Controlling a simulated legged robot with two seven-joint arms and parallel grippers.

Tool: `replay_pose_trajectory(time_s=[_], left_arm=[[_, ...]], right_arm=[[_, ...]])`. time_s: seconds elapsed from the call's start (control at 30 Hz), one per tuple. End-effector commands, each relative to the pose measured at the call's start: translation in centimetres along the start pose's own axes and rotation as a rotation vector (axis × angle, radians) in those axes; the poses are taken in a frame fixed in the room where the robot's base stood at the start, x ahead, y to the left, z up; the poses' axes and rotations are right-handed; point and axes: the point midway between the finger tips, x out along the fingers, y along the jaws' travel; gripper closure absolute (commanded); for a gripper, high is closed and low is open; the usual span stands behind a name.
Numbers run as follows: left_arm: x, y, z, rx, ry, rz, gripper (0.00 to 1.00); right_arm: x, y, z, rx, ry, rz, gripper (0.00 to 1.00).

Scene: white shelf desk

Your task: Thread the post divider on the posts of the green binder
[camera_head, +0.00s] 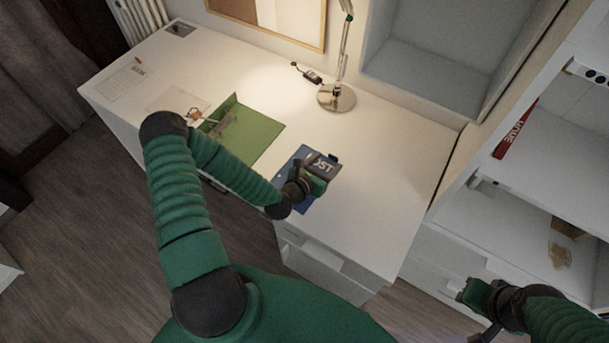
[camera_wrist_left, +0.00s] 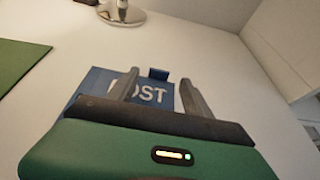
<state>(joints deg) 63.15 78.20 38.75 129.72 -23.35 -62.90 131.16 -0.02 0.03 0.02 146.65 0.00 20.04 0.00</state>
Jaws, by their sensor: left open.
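The blue post divider (camera_wrist_left: 102,80) lies flat on the white desk, with white lettering ending in "OST" and a small tab on its far edge. In the head view the divider (camera_head: 284,172) is partly covered by my left gripper (camera_head: 322,166). In the left wrist view my left gripper (camera_wrist_left: 158,92) is open, its two grey fingers apart over the divider around the lettering. I cannot tell whether they touch it. The open green binder (camera_head: 262,135) lies to the left, with its metal post part (camera_head: 222,124) partly behind my arm. My right gripper (camera_head: 470,293) is at the lower right, away from both.
A desk lamp base (camera_head: 336,97) stands behind the divider, with a small black object (camera_head: 312,76) beside it. Papers (camera_head: 122,82) lie at the far left. A shelf unit (camera_head: 540,165) rises on the right. The desk right of the divider is clear.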

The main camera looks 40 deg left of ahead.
Motion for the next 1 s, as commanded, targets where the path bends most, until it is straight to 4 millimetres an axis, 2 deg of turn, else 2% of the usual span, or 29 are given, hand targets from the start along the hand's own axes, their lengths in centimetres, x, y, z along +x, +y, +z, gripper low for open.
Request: replay_pose_trajectory(time_s=[0.2,0.47,0.9,1.0], left_arm=[[3.9,0.3,0.0,-0.003,0.001,-0.001,0.42],[4.3,0.4,0.0,-0.005,0.001,-0.001,0.42],[4.3,0.3,0.0,-0.003,0.001,-0.001,0.99],[4.3,0.4,0.0,-0.004,0.001,-0.001,1.00]], right_arm=[[0.1,0.0,0.0,0.001,0.000,0.000,0.73],[0.1,0.0,0.0,0.000,0.000,0.000,0.73],[0.1,0.0,0.0,0.001,0.000,0.000,0.73],[0.1,0.0,0.0,0.001,0.000,0.000,0.73]])
